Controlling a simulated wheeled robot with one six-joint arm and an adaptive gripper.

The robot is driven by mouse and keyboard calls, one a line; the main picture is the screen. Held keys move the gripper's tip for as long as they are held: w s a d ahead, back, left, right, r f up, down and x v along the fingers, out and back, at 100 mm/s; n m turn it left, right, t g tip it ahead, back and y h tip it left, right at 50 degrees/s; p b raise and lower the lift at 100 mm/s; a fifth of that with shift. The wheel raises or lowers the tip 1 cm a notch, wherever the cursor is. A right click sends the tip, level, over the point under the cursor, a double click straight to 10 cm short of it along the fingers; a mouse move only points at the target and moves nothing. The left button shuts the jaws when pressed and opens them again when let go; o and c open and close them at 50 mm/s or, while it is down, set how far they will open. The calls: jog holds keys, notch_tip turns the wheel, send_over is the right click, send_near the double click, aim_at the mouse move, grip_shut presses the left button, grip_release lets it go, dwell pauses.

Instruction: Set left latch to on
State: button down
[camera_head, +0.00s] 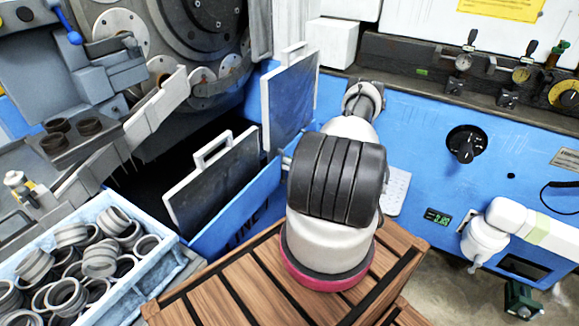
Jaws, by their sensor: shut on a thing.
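Two small black-handled levers stand on the dark ledge at the upper right, the left lever (470,40) and the right lever (529,50), each near a round gauge. I cannot tell for certain whether the left one is the left latch, nor whether it is on or off. My arm rises in the middle of the view and reaches away toward the blue machine front. Its thick black joint covers part of the machine. I cannot make out my gripper's fingers or anything held in them.
Two dark panels with grey handles, a near panel (215,180) and a far panel (290,95), stand left of my arm. A pale crate (150,290) of metal rings sits at the lower left. A black dial (465,146) is on the blue front (425,135).

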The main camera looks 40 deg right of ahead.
jog(key=c, duration=1.2)
grip_release()
jog(key=shift+w+d, duration=0.1)
jog(key=shift+c, duration=0.2)
jog(key=v, duration=1.2)
